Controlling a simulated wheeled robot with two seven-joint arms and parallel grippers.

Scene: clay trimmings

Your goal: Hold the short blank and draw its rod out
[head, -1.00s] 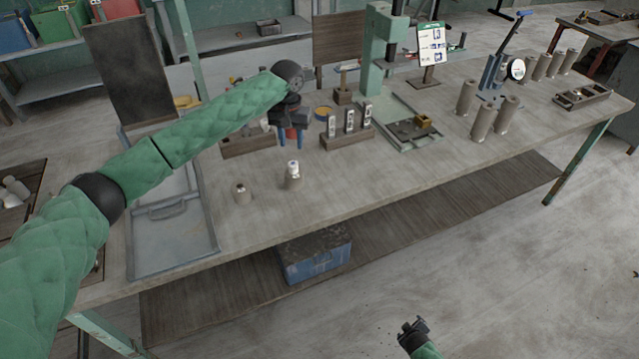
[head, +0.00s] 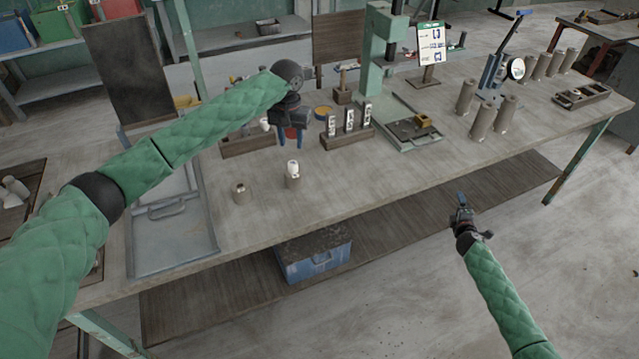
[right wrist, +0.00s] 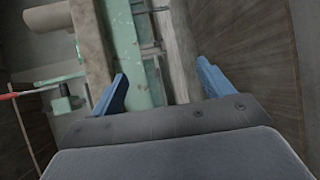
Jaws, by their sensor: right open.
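Two short grey-brown blanks stand upright on the workbench (head: 340,205) near its front left. One short blank (head: 293,181) has a pale rod (head: 293,166) showing at its top. The other short blank (head: 240,195) stands to its left with a darker top. My left gripper (head: 290,145) points down just behind and above the blank with the rod. My right gripper (head: 461,198) is over the floor in front of the bench, open and empty. Its spread blue fingers (right wrist: 160,88) also show in the right wrist view.
A grey tray (head: 137,250) lies left of the short blanks. A wooden rack with upright pieces (head: 347,138) and a green press (head: 380,60) stand behind. Tall blanks (head: 481,121) stand at right. The bench front between them is clear.

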